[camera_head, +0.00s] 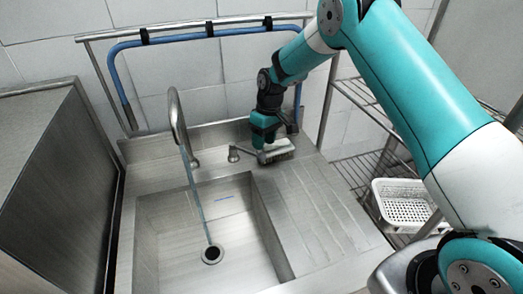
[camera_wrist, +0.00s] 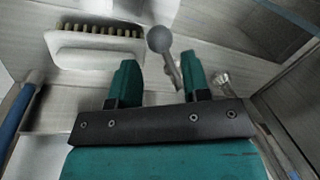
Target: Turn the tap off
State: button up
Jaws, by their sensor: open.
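The steel gooseneck tap (camera_head: 176,112) stands behind the sink. A thin bluish stream of water (camera_head: 199,200) runs from its spout to the drain. The tap's lever is at the right of the tap base, with a small knob (camera_head: 234,155); the wrist view shows its round grey knob (camera_wrist: 160,39) on a thin stem. My gripper (camera_head: 262,150) is low over the back ledge, just right of the lever. In the wrist view my gripper (camera_wrist: 160,70) is open and empty. The knob appears beyond the gap between the fingertips, with the stem close to the right finger. Contact cannot be told.
A pale brush (camera_head: 279,149) lies on the ledge by my gripper; it also shows in the wrist view (camera_wrist: 95,46). The sink basin (camera_head: 268,225) is in front. A blue hose (camera_head: 200,36) hangs on the back rail. A white perforated basket (camera_head: 404,204) sits on the right rack.

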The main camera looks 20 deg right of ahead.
aim_at(262, 153)
jog(key=shift+s+a+f+p, duration=0.1)
jog(key=shift+a+f+p, duration=0.05)
jog(key=shift+f, duration=0.7)
jog(key=shift+s+a+f+p, duration=0.1)
jog(key=shift+a+f+p, duration=0.05)
jog(key=shift+f, duration=0.7)
jog(key=shift+s+a+f+p, duration=0.1)
jog(key=shift+a+f+p, duration=0.05)
jog(key=shift+f, duration=0.7)
grip_shut()
